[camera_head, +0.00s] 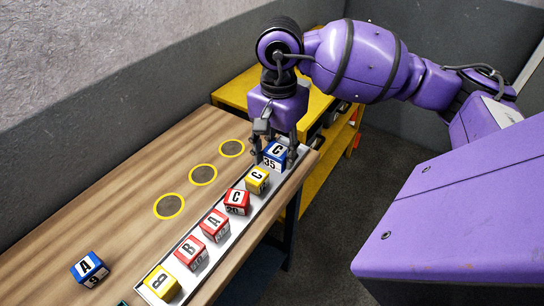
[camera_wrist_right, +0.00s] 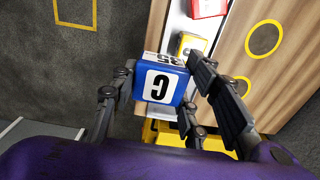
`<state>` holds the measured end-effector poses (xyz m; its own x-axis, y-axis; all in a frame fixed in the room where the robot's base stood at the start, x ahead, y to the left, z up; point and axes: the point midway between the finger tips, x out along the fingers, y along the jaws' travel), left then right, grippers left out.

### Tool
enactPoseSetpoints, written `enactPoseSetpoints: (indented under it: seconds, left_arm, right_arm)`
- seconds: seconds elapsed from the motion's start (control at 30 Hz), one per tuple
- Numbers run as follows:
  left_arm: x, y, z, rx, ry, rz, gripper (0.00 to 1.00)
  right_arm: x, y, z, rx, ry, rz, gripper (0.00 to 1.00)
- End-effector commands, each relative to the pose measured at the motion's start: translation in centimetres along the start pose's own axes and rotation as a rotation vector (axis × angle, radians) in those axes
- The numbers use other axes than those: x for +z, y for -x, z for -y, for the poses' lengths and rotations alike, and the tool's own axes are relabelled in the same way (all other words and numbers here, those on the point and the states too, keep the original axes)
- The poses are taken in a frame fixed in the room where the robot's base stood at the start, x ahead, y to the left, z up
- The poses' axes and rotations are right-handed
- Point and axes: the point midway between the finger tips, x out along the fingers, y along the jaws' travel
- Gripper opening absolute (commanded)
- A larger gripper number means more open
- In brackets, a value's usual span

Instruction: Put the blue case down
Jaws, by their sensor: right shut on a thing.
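A blue case marked C and 35 (camera_head: 273,155) is between the fingers of my right gripper (camera_head: 276,147), at the far end of a long white tray (camera_head: 220,243). The fingers are shut on its sides. It also shows in the right wrist view (camera_wrist_right: 160,84), its C face towards the camera. I cannot tell whether its underside touches the tray. A second blue case, marked A (camera_head: 89,268), sits alone on the wooden table at the lower left. My left gripper is not in view.
The tray holds a row of yellow and red lettered cases, the nearest to the blue one being a yellow C case (camera_head: 257,180). Three yellow rings, one of them here (camera_head: 203,175), lie empty on the wooden table (camera_head: 125,222). A yellow shelf unit (camera_head: 330,155) stands behind the table.

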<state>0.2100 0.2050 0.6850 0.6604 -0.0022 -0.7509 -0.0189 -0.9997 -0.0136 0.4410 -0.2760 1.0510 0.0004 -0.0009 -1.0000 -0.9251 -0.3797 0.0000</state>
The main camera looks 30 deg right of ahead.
Motion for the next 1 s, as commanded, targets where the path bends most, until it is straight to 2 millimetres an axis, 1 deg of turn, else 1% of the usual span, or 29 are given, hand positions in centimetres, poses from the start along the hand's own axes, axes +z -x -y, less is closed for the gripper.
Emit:
enactPoseSetpoints:
  seconds: [0.03,0.13,0.23,0.3,0.4,0.63,0.83,1.0]
  left_arm:
    - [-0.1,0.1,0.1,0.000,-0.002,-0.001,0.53]
    - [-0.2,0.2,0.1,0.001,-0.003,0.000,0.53]
    - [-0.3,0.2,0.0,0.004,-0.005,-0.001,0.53]
    - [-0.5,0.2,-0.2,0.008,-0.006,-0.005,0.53]
    - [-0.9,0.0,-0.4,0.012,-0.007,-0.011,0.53]
    - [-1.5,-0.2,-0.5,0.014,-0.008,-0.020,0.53]
    - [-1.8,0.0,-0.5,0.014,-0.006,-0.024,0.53]
    - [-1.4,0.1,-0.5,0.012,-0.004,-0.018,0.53]
  right_arm:
    - [-1.0,-0.3,0.9,-0.002,-0.004,0.002,0.11]
    - [-2.9,-1.5,2.4,-0.001,-0.004,0.001,0.11]
    - [-4.0,-3.8,3.3,0.001,0.000,0.003,0.11]
    - [-4.8,-4.9,4.0,0.000,-0.001,0.003,0.11]
    - [-5.5,-6.0,4.6,-0.002,0.000,0.001,0.11]
    - [-6.4,-7.4,5.2,0.000,0.001,0.001,0.11]
    - [-6.4,-10.1,5.2,0.000,0.003,0.001,0.11]
    - [-6.4,-10.4,5.3,-0.002,0.004,-0.001,0.11]
